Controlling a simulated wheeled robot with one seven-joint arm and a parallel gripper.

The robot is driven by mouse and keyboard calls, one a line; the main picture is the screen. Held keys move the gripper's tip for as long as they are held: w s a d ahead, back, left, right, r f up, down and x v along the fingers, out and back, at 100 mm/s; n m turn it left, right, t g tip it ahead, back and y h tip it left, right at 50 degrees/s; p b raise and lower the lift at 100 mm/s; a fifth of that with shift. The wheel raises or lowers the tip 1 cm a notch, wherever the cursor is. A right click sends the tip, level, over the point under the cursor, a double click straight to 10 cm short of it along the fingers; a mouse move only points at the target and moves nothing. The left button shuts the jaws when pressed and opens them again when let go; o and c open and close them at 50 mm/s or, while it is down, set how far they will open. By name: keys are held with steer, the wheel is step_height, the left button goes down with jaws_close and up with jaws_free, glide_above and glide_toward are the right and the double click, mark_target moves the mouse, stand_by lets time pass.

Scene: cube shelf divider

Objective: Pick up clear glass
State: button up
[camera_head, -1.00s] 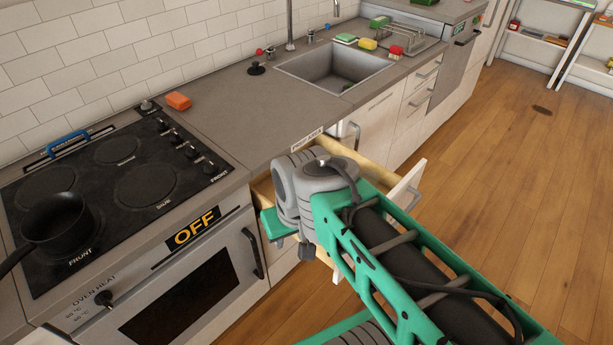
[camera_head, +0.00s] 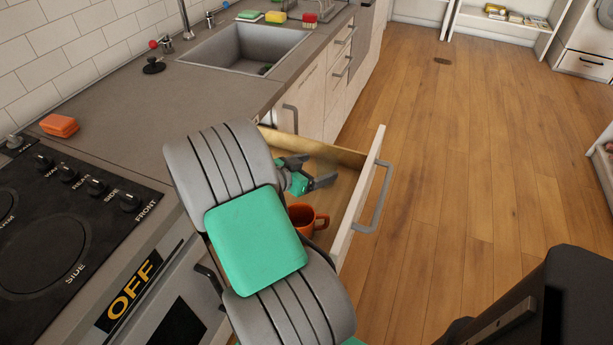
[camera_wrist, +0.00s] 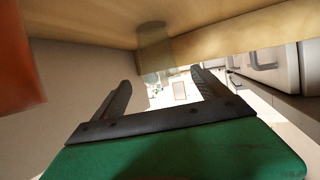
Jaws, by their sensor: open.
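A see-through glass (camera_wrist: 154,42) shows in the wrist view at top centre, against the pale wood of the open drawer. It lies ahead of my gripper (camera_wrist: 160,77), roughly in line with the gap between the two dark fingers. The fingers are spread and nothing is held; I cannot tell how close they are to the glass. In the head view my gripper (camera_head: 320,171) is inside the drawer (camera_head: 352,157), partly hidden by my arm. I cannot make out the glass in that view.
An orange mug (camera_head: 304,219) stands in the drawer close to my gripper; an orange-red shape (camera_wrist: 12,60) fills the wrist view's left edge. The drawer front (camera_head: 360,200) and its handle stick out to the right.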

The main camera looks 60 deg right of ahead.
mark_target(333, 160)
steer(key=x, duration=0.8)
steer(key=shift+d+r, duration=0.1)
steer(key=shift+d, duration=0.1)
steer(key=shift+s, duration=0.1)
steer(key=c, duration=1.7)
steer(key=shift+r, duration=0.1)
